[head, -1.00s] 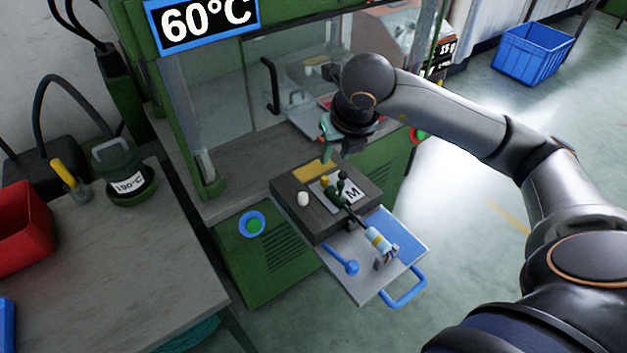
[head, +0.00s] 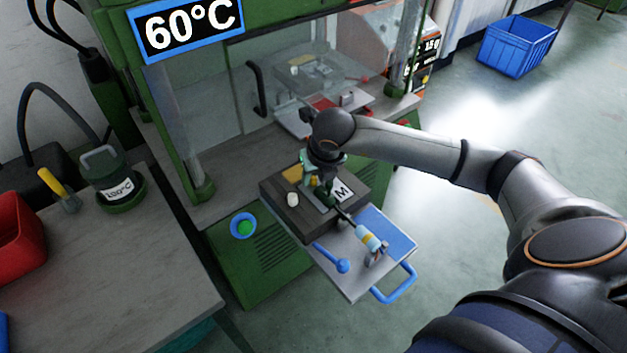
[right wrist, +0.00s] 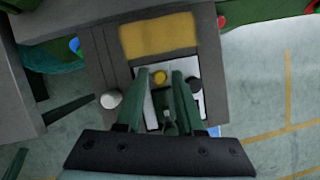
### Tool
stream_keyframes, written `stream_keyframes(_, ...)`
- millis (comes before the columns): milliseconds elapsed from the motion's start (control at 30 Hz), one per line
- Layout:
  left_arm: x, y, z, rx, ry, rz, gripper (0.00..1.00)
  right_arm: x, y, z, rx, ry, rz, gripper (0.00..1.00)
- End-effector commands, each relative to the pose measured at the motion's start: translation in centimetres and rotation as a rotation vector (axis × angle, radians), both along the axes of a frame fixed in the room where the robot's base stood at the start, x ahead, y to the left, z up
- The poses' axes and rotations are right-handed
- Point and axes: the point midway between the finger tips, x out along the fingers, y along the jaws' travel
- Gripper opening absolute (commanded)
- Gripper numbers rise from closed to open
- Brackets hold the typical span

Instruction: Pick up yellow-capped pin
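The yellow-capped pin (right wrist: 160,77) stands in the mould on the dark block (head: 307,222), seen from above in the right wrist view. My right gripper (right wrist: 160,80) is open, pointing down, with its two green fingers on either side of the yellow cap and a gap visible around it. In the head view my right gripper (head: 320,190) is low over the block and mostly hides the pin. A white-capped pin (right wrist: 111,99) and a black-capped pin (right wrist: 195,84) stand to either side. My left gripper is not in view.
A yellow pad (right wrist: 158,36) lies on the block behind the pins. A blue-handled tray (head: 352,284) carries a cable part (head: 369,240) and a blue tool (head: 331,256). The green press (head: 178,120) rises behind. A bench with a red bin (head: 20,238) is left.

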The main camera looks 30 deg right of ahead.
Motion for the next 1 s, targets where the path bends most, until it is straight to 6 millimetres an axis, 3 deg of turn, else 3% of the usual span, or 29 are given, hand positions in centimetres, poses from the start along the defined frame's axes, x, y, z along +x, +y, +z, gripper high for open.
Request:
stream_keyframes(67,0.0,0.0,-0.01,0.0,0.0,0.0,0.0,-0.01,0.01,0.01,0.0,0.0,0.0,0.36)
stream_keyframes(400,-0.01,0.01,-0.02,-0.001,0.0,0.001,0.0,-0.01,0.0,0.05,0.0,0.0,-0.001,0.0)
stream_keyframes(1000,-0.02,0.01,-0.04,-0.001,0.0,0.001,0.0,0.04,0.0,0.44,0.001,-0.001,-0.001,0.0)
